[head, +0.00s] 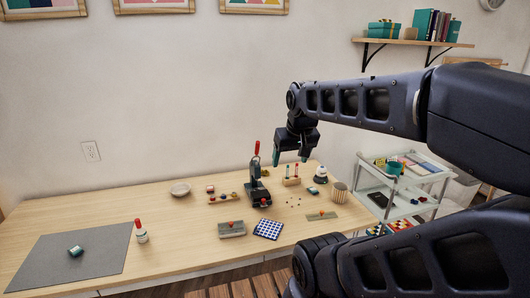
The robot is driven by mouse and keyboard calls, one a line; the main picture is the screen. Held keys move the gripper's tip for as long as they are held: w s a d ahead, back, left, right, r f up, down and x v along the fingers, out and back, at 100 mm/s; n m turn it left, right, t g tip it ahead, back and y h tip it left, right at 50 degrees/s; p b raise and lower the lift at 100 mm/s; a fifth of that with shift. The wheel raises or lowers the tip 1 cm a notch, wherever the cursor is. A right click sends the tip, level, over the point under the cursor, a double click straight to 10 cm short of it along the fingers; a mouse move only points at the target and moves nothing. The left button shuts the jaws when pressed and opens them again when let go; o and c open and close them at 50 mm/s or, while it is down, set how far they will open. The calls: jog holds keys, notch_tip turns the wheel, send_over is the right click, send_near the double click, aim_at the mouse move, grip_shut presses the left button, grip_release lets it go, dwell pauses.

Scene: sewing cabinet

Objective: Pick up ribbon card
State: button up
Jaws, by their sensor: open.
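My gripper (290,159) hangs over the back right part of the table, fingers pointing down, open and empty. I cannot tell for sure which thing is the ribbon card. A small teal and white item (75,251) lies on the grey mat at the left, far from my gripper. Another small teal item (313,191) lies on the table at the right, below and slightly right of my gripper. Both are too small to make out in detail.
A black press with a red handle (259,190) stands left of and below my gripper. A red-topped bottle (141,236) stands beside the mat (55,273).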

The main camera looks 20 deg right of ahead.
jog(key=shift+o, duration=1)
